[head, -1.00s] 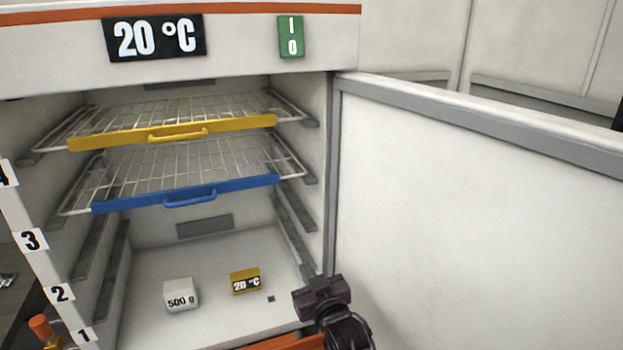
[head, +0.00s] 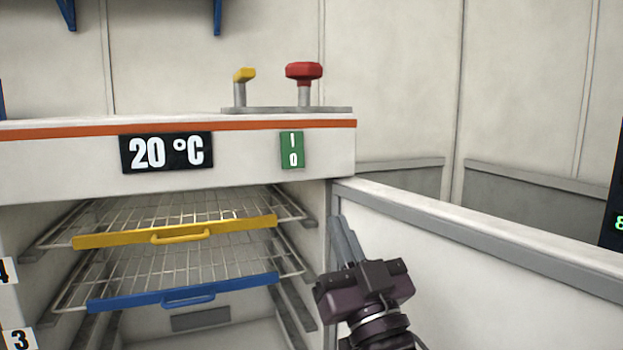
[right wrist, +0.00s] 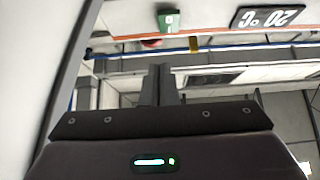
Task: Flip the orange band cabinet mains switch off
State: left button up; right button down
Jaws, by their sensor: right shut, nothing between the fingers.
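The cabinet with the orange band (head: 80,130) stands ahead with its front open. The green mains switch (head: 292,150), marked I and 0, sits on the front panel to the right of the black 20 °C display (head: 167,152). The switch also shows near the top of the right wrist view (right wrist: 169,22). Which way it is tipped I cannot tell. My right gripper (head: 345,238) is shut and empty, below and right of the switch and apart from it, near the open door. Its fingers (right wrist: 158,85) are together in the right wrist view. My left gripper is not in view.
The open door (head: 480,270) extends to the right. Inside are a yellow-handled rack (head: 175,232) and a blue-handled rack (head: 185,292). A red knob (head: 304,72) and a yellow lever (head: 243,76) stand on top. The space before the switch is clear.

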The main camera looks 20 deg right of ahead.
jog(key=p, duration=0.6)
send_near(304, 161)
notch_tip(304, 161, up, 5)
jog(key=w, duration=0.1)
jog(key=shift+w+f+p, duration=0.25)
jog(key=shift+w, duration=0.35)
jog(key=shift+w+f+p, duration=0.2)
jog(key=shift+w+f, duration=0.1)
jog(key=shift+w, duration=0.35)
jog(key=shift+w+f, duration=0.25)
jog(key=shift+w, duration=0.35)
